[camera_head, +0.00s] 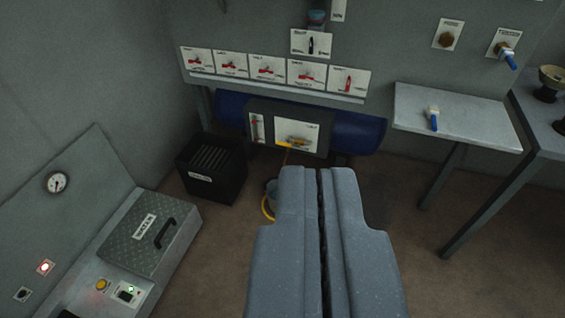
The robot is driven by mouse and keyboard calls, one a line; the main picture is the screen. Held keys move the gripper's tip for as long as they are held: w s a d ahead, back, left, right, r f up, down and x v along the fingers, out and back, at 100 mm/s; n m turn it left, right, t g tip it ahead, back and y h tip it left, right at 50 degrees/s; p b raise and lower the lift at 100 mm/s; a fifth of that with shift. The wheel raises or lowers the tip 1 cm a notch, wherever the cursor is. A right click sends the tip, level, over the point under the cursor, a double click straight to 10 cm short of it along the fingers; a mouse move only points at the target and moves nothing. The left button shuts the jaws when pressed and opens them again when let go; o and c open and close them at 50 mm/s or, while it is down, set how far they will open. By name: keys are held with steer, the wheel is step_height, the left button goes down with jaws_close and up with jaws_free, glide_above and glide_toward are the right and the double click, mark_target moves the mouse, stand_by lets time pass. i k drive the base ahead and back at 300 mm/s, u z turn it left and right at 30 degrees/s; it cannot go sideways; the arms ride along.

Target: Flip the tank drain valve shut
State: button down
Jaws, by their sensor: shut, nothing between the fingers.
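The blue tank (358,131) lies low against the far wall, beneath a panel with a row of red-handled valves. On its dark front box is a white plate (312,129) with a yellow valve handle (294,143), lying roughly level. This looks like the drain valve, but its label is too small to read. My gripper (319,170) is shut and empty, in the lower middle of the view, nearer than the tank and apart from the valve.
A black crate (212,190) stands on the floor left of the tank. A grey table (460,125) with a blue-handled item (433,119) is at the right. A grey console with a lidded box (150,232) fills the lower left. Brown floor is clear between.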

mark_target(281, 143)
steer(key=u, duration=0.05)
steer(key=k, duration=0.1)
steer(key=z, duration=0.55)
steer(key=i, duration=2.05)
steer(key=u, duration=0.15)
